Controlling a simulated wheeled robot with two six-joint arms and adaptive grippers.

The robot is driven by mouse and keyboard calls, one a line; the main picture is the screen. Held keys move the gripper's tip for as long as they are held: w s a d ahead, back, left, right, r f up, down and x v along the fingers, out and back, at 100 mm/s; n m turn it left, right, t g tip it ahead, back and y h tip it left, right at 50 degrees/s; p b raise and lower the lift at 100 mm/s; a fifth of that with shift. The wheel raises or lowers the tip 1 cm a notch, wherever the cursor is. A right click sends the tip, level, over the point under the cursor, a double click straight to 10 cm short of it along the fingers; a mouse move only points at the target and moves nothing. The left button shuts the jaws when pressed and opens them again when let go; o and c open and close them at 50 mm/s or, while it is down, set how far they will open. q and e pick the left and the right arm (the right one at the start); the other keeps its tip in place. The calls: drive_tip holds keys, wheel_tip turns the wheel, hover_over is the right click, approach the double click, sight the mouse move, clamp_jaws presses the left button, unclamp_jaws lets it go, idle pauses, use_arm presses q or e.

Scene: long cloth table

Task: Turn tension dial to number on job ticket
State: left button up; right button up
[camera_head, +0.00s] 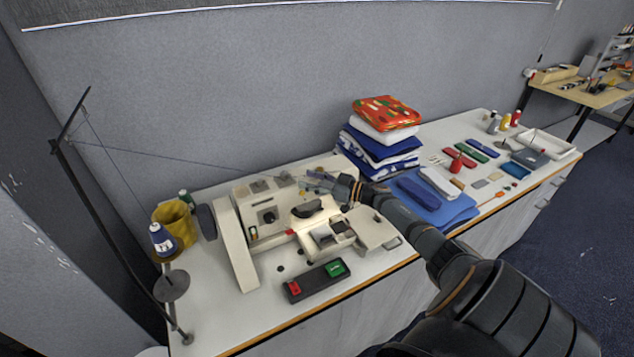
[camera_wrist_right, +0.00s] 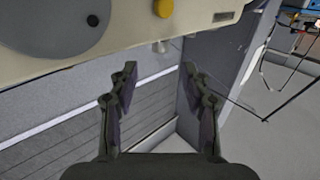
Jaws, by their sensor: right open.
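A cream sewing machine (camera_head: 240,262) stands at the left end of the long table. Dark round parts (camera_head: 268,216) show on its face. I cannot tell which part is the tension dial, and no number is readable. I cannot pick out the job ticket. My right gripper (camera_head: 318,182) is over the back of the machine, near its top. In the right wrist view the right gripper (camera_wrist_right: 158,84) is open, with nothing between its fingers. Beyond it are a cream body (camera_wrist_right: 120,45), a large grey disc (camera_wrist_right: 55,22) and a yellow knob (camera_wrist_right: 163,8). My left gripper is out of view.
A red and green button box (camera_head: 316,281) lies in front of the machine. A thread stand (camera_head: 110,235) and blue cone (camera_head: 163,240) stand at the left. Folded cloth (camera_head: 378,148) is stacked right of the machine. A white tray (camera_head: 560,146) stands at the far right.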

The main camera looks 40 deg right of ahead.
drive_tip(key=v, duration=0.2)
drive_tip(key=shift+s+d, duration=0.15)
drive_tip(key=shift+s, duration=0.1)
